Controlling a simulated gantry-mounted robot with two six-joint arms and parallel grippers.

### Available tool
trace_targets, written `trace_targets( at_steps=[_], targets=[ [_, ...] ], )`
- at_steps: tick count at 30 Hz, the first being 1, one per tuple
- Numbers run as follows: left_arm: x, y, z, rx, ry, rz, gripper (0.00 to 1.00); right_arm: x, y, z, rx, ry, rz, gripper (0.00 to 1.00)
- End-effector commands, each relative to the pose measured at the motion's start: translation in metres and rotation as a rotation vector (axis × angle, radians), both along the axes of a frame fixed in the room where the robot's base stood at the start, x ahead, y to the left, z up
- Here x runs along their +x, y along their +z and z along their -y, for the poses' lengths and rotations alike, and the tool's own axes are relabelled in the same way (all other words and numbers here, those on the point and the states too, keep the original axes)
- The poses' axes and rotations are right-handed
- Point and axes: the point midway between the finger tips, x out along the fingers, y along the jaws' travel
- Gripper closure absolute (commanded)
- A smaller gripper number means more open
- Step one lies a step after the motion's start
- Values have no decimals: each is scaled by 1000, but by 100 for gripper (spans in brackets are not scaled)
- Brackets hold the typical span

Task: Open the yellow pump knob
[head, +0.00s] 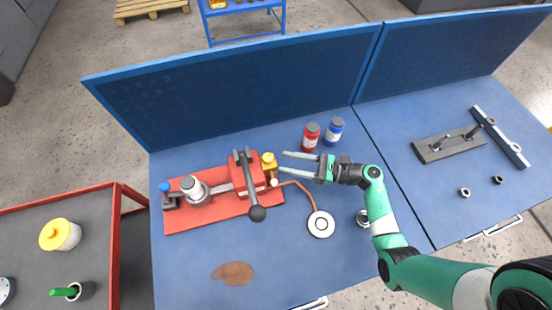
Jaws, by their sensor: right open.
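The yellow pump knob (268,158) sits at the right end of a red pump assembly (235,202) on the blue table. My right gripper (283,162) comes in from the right, with its two fingers apart and pointing left at the knob. The fingertips are close to the knob's right side, one above and one below its level; I cannot tell whether they touch it. Nothing shows between the fingers. My left gripper is not in view.
A black-handled lever (256,212) rises from the red assembly. A red can (310,138) and a blue can (333,132) stand behind my right gripper. An orange hose runs to a white disc (321,224). The table's front is mostly clear around a brown stain (233,273).

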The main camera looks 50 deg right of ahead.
Motion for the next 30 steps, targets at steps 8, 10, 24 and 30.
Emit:
trace_targets(
  at_steps=[8,10,24,30],
  targets=[
    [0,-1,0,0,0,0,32,35,0,-20,1,2,0,50],
    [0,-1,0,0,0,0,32,38,0,-21,1,0,0,50],
    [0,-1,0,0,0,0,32,38,0,-21,1,-1,0,95],
    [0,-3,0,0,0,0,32,38,-1,-21,0,2,0,100]
  ],
)
